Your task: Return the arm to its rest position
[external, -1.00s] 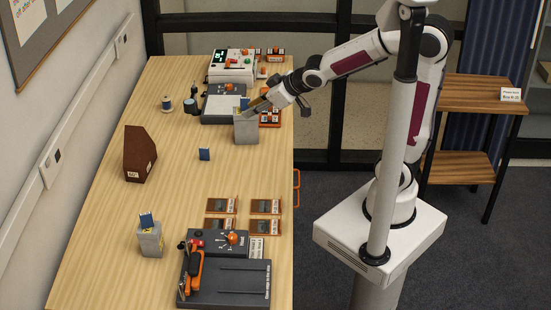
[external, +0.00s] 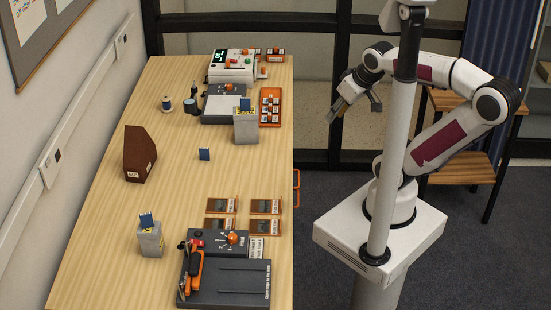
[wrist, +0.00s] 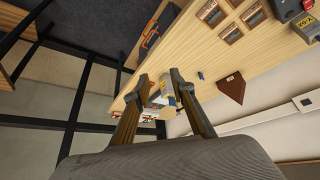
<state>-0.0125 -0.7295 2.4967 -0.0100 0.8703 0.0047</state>
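My gripper (external: 337,115) hangs in the air to the right of the table's right edge, in front of the dark window frame. In the wrist view its two fingers (wrist: 160,90) are spread apart with nothing held between them. My arm is folded back over its white base. The wooden table (external: 105,200) is to the left of the gripper, which touches nothing on it.
A grey box (external: 246,130) with a blue item in its top stands near the table's right edge. Another grey box (external: 150,242) stands front left. A brown file holder (external: 140,155) and a small blue block (external: 204,155) are mid-table. A wooden shelf (external: 470,100) stands behind my arm.

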